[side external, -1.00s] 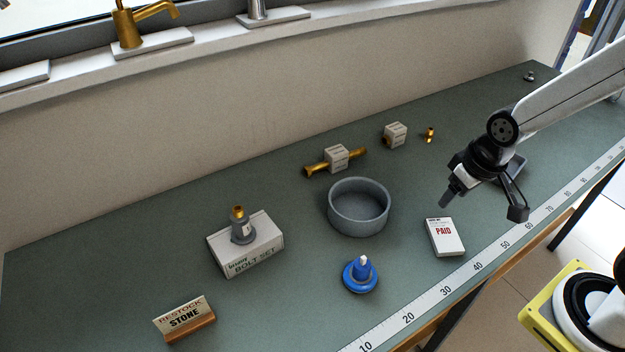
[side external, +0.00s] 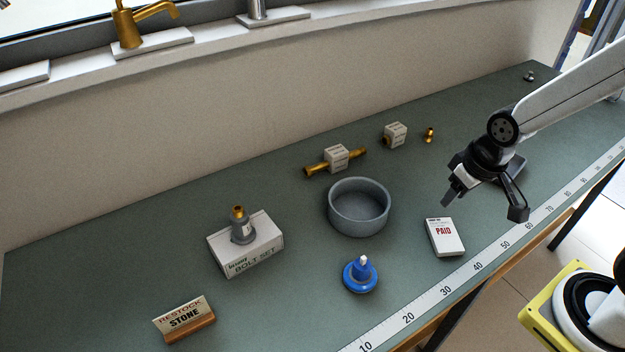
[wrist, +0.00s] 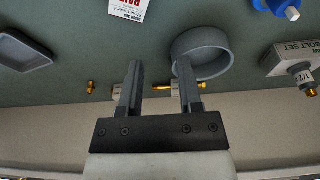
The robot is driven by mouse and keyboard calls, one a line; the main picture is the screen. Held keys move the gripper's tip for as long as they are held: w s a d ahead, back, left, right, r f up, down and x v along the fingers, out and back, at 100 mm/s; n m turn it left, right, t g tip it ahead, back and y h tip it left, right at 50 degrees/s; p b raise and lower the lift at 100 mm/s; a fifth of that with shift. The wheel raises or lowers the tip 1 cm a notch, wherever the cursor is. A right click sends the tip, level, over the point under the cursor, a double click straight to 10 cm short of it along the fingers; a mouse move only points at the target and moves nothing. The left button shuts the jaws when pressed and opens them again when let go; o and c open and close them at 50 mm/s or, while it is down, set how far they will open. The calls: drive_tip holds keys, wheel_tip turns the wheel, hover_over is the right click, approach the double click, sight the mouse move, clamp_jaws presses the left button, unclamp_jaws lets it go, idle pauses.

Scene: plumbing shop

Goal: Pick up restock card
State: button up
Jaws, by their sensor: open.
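The restock card (side external: 181,314) is a cream card lettered "RESTOCK STONE", standing in a wooden holder (side external: 191,329) at the near left of the bench in the side external view. It does not show in the wrist view. My gripper (side external: 481,204) is open and empty above the right part of the bench, far to the right of the card. In the wrist view its two fingers (wrist: 159,74) are apart with nothing between them.
Between gripper and card are a grey bowl (side external: 359,222), a blue fitting (side external: 360,276), a white "PAID" box (side external: 445,238) and a "BOLT SET" box (side external: 250,258) with a fitting on top. Brass pieces (side external: 316,170) lie behind. A tape scale (side external: 433,297) runs along the front edge.

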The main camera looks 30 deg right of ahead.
drive_tip(key=shift+a, duration=0.1)
drive_tip(key=m+g+y, duration=0.3)
drive_tip(key=m+y, duration=1.1)
drive_tip(key=m, duration=0.4)
approach(186, 306)
drive_tip(key=shift+x, duration=1.2)
drive_tip(key=shift+h, duration=0.3)
drive_tip(key=shift+x, duration=3.85)
drive_tip(key=shift+r, duration=0.1)
clamp_jaws()
